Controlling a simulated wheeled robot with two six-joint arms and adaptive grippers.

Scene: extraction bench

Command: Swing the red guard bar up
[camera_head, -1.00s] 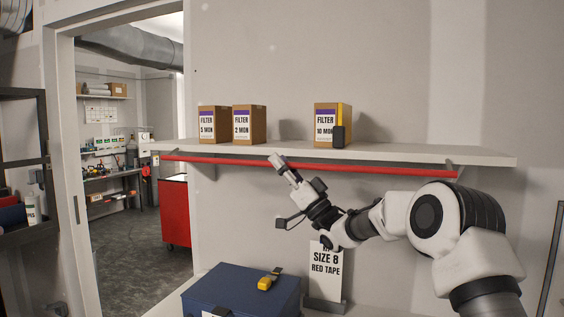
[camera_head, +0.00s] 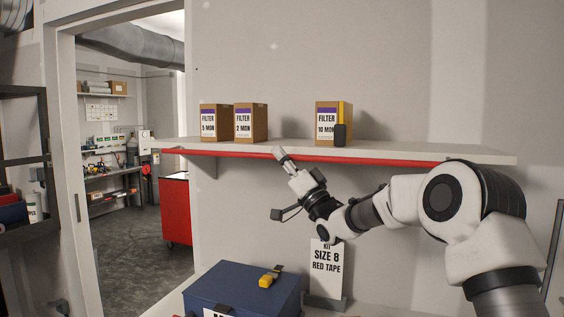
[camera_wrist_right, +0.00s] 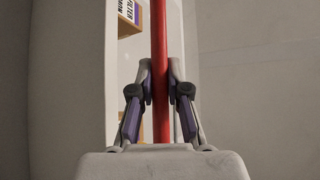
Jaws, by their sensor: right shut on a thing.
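The red guard bar (camera_head: 370,159) runs level along the front of the white shelf (camera_head: 470,154), close under its front edge. My right gripper (camera_head: 280,153) reaches up from below and is shut on the bar left of its middle. In the right wrist view the bar (camera_wrist_right: 159,30) passes between the two fingers of the gripper (camera_wrist_right: 161,80), with a pad on each side. The bar's right end is near my arm. My left gripper is not in view.
Three filter boxes stand on the shelf: 5 MON (camera_head: 208,125), 2 MON (camera_head: 243,125) and 10 MON (camera_head: 326,125), the last with a yellow and black item at its side. Below are a blue case (camera_head: 235,290) with a yellow tool (camera_head: 270,277) and a sign (camera_head: 326,265).

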